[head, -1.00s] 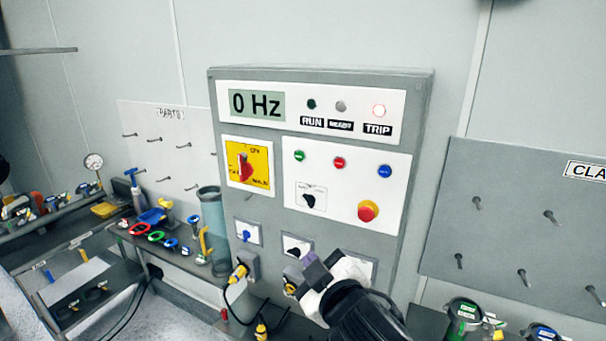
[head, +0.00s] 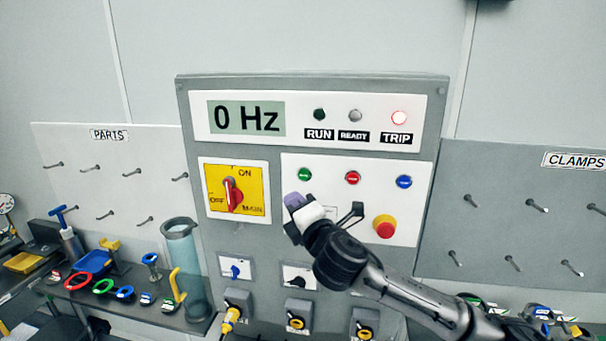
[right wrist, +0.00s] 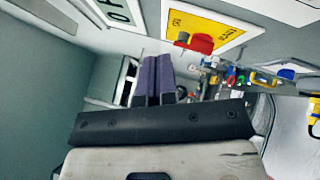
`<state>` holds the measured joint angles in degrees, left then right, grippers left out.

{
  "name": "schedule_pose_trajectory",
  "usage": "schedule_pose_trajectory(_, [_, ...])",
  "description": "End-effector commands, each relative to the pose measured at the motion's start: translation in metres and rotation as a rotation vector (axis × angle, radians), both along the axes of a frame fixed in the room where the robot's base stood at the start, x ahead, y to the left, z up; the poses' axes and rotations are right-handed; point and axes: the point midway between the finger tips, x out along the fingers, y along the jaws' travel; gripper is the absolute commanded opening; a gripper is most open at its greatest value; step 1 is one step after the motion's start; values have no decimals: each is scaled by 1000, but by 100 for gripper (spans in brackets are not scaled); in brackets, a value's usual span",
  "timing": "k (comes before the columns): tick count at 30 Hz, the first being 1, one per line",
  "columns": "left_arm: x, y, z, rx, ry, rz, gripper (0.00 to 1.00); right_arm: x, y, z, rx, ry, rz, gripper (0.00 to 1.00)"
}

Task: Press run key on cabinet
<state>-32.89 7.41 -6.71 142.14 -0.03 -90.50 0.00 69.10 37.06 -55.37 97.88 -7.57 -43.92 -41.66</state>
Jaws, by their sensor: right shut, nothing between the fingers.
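The grey control cabinet (head: 190,140) stands on the wall in the head view. Below are a green button (head: 304,174), a red button (head: 352,177) and a blue button (head: 404,181). My right gripper (head: 296,201) is in front of the panel, just below the green button in the picture. Its purple fingers (right wrist: 152,80) are shut together and empty. Whether they touch the panel cannot be told. My left gripper is not in view.
A yellow main switch (head: 233,190) with a red handle is left of my gripper. A red emergency knob (head: 384,227) is at lower right. A clear cylinder (head: 184,265) and several coloured clamps stand on the shelf at left. Pegboards (head: 110,185) flank the cabinet.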

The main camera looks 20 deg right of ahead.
Motion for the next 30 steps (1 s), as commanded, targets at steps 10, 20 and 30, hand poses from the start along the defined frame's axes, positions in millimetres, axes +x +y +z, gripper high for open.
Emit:
schedule_pose_trajectory(10, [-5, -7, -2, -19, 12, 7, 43, -3, 10, 4, -182, -58, 25, 0])
schedule_pose_trajectory(20, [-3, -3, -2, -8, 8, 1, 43, -3, 10, 4, -188, -60, 22, 0])
schedule_pose_trajectory(30, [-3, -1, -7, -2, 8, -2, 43, 14, -1, 4, -187, -59, 20, 0])
